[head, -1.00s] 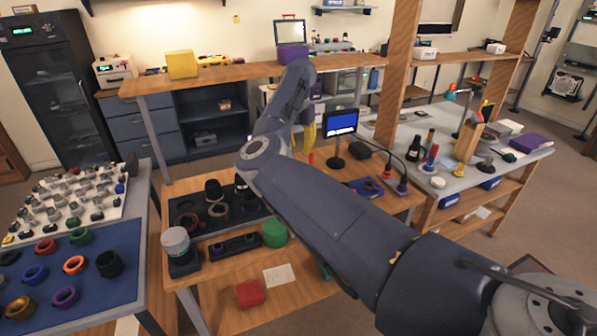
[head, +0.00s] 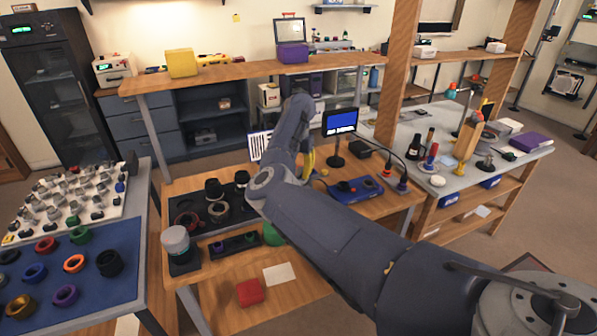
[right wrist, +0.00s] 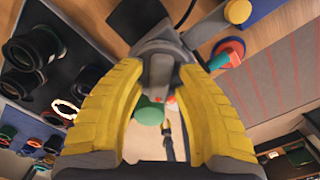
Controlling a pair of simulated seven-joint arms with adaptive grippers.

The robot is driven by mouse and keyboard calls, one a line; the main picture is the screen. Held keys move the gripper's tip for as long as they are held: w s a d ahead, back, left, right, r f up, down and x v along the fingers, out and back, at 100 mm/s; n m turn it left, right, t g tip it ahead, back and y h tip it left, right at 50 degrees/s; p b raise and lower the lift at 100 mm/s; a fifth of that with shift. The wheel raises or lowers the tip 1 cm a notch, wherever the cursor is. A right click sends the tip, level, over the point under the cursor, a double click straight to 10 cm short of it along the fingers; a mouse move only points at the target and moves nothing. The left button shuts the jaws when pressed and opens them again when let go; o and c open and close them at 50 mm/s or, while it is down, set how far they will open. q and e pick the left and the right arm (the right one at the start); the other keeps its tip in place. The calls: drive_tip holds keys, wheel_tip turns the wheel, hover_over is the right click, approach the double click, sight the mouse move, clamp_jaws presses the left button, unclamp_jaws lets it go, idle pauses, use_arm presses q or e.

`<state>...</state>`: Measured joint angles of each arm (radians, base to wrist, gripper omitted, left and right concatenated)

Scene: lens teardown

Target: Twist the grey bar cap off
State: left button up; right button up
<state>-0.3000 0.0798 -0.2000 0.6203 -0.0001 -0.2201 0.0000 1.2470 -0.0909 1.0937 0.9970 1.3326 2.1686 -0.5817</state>
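My right gripper (head: 308,160) is low over the bench, right of the black lens parts and partly hidden by my forearm. In the right wrist view its two yellow fingers (right wrist: 160,80) stand apart, one on each side of a grey bar-shaped piece (right wrist: 158,70), which looks like the grey bar cap. Whether the fingertips touch the bar is not clear. What the cap sits on is mostly hidden. In the head view the cap is hidden behind my arm. My left gripper is not in view.
Black lens parts (head: 213,188) stand on a dark mat left of my arm. A blue control box (head: 355,189) and a small monitor (head: 340,121) stand to the right. A grey-topped jar (head: 175,240) and a red block (head: 249,292) are nearer the front.

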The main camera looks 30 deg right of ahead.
drive_tip(key=shift+c, duration=0.2)
clamp_jaws()
drive_tip(key=shift+n, duration=1.3)
drive_tip(key=shift+n, duration=1.3)
drive_tip(key=shift+n, duration=1.3)
